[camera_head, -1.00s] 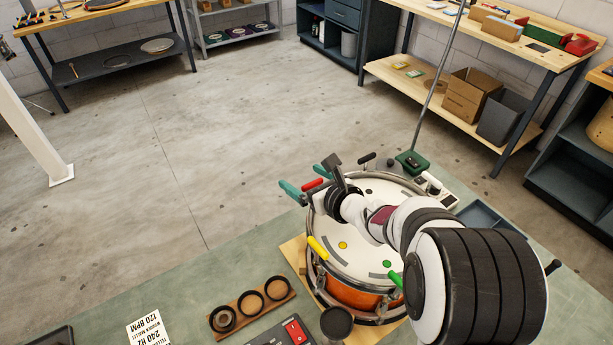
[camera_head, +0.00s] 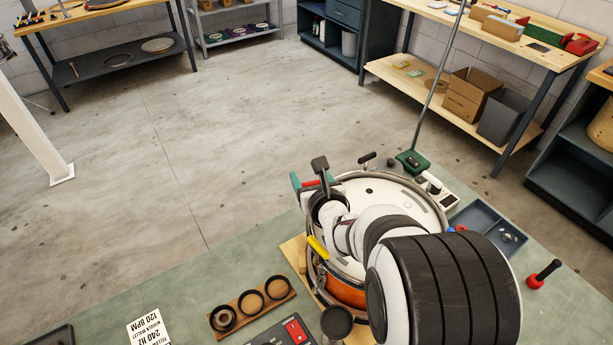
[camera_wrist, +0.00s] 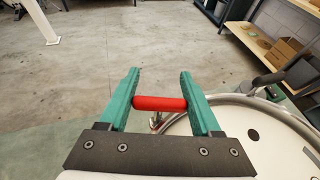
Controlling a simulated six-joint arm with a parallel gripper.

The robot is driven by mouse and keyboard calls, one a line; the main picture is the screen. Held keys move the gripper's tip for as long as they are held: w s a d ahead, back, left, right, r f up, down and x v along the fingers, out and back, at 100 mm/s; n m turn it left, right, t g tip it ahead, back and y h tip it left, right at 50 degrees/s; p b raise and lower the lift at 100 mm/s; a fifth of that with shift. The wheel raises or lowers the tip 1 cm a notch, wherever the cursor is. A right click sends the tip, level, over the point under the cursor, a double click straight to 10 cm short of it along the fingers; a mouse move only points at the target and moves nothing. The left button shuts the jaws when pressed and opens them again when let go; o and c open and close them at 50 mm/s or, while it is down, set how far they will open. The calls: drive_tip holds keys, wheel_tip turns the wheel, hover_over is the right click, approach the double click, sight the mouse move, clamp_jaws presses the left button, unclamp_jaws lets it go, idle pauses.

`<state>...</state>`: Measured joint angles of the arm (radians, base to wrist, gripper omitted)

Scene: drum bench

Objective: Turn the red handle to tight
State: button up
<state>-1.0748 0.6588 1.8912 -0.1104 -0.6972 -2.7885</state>
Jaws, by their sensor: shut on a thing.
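The red handle (camera_wrist: 160,103) lies crosswise between my gripper's two teal fingers in the wrist view, touching both. My gripper (camera_wrist: 158,100) is shut on it at the drum's rim. In the head view a small part of the red handle (camera_head: 311,183) shows beside my gripper (camera_head: 306,182), at the far left of the drum (camera_head: 350,291). A metal fitting shows just below the handle in the wrist view. My arm hides much of the drumhead and its right side.
A yellow handle (camera_head: 318,246) and a black handle (camera_head: 367,158) stand on the rim. A wooden rack with dark rings (camera_head: 252,301) and a red-switch box (camera_head: 294,331) are in front. A green box (camera_head: 412,163) and blue tray (camera_head: 487,222) lie right. The floor beyond is clear.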

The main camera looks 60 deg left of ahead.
drive_tip(key=shift+w+r+m+t+h, duration=0.1)
drive_tip(key=shift+m+t+h, duration=0.2)
drive_tip(key=shift+m+t, duration=0.35)
drive_tip(key=o, duration=1.4)
drive_tip(key=v, duration=1.5)
drive_tip(key=shift+d+r, duration=0.1)
drive_tip(key=shift+d, duration=0.3)
